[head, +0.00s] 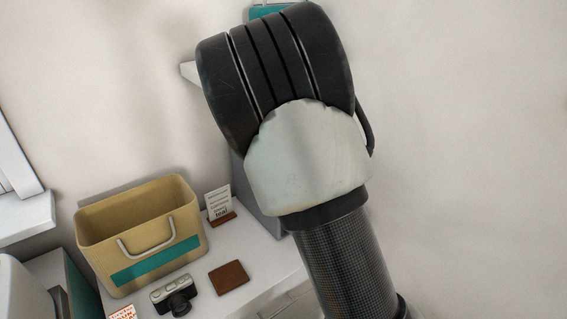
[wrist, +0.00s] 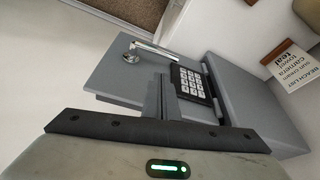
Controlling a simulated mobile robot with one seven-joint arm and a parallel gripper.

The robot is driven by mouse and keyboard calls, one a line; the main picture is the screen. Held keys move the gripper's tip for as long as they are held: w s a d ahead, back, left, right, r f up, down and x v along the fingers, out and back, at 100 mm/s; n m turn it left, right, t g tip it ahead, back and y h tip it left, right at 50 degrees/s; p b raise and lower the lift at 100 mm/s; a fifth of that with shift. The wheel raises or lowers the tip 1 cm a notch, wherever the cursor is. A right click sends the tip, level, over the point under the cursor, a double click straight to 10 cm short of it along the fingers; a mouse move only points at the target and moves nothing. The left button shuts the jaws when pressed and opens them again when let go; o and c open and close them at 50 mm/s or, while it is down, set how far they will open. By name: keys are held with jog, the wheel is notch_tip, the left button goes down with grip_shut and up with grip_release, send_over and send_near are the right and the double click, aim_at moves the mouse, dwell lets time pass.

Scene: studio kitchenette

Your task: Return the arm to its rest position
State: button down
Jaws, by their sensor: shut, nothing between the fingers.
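My arm fills the middle of the head view and hides much of what is behind it; my gripper is not seen there. In the wrist view my gripper (wrist: 171,84) shows as dark fingers close together, shut and empty. The fingers overlap the grey keypad door (wrist: 122,72) of a safe in the picture, beside its black keypad (wrist: 192,84). I cannot tell whether they touch it. The door has a metal handle (wrist: 155,48). The safe's grey body (wrist: 255,95) extends to the right.
A tan bin (head: 105,235) with a teal stripe stands on the white counter (head: 262,262). A camera (head: 174,294), a brown wallet (head: 229,277) and a list card (head: 218,203) in a wooden stand are near it. The wall right of my arm looks bare.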

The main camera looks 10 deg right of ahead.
jog(key=s+a+r+n+t+y, duration=0.1)
jog(key=s+r+n, duration=0.7)
jog(key=s+r, duration=1.4)
jog(key=s+t+y, duration=0.1)
jog(key=s, duration=0.1)
jog(key=shift+s+n+t+y, duration=0.3)
jog(key=shift+s+y, duration=0.1)
